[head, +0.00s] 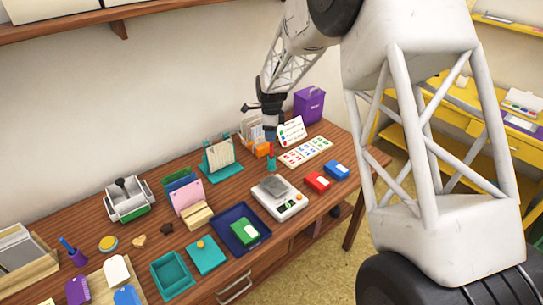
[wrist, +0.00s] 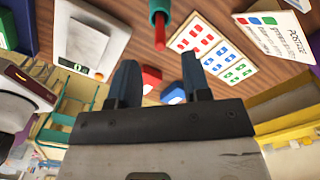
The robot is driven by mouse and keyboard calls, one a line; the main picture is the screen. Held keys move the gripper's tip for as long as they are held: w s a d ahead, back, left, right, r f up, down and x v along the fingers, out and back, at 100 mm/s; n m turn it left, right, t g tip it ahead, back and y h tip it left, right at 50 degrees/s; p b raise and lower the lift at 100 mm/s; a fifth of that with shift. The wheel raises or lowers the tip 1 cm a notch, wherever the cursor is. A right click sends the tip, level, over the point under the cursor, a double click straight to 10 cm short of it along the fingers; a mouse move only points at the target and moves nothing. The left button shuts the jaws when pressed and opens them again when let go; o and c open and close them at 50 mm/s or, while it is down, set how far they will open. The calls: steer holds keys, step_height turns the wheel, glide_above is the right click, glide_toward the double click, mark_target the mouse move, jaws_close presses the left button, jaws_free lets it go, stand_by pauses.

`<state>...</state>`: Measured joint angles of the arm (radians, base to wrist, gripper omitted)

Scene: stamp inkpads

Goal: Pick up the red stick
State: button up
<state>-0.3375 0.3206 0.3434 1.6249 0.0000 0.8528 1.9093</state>
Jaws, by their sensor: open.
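The red stick (head: 271,148) stands upright in a small teal holder (head: 271,164) near the back right of the wooden table. In the wrist view the red stick (wrist: 160,31) points toward the camera out of the teal holder (wrist: 161,7), at the top middle. My gripper (head: 268,116) is above the stick in the head view, apart from it. In the wrist view my gripper (wrist: 159,72) is open, its two dark fingers spread with nothing between them, and the stick lies beyond the fingertips.
Near the holder are a white scale (head: 280,197), a red inkpad (head: 317,181), a blue inkpad (head: 336,170), a stamped sheet (head: 306,151), a postage card (head: 291,132) and a purple bin (head: 309,104). A teal rack (head: 221,159) with papers stands to the left.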

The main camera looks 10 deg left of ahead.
mark_target(271, 149)
steer(key=shift+f, duration=1.3)
steer(key=shift+f, duration=2.6)
jaws_close()
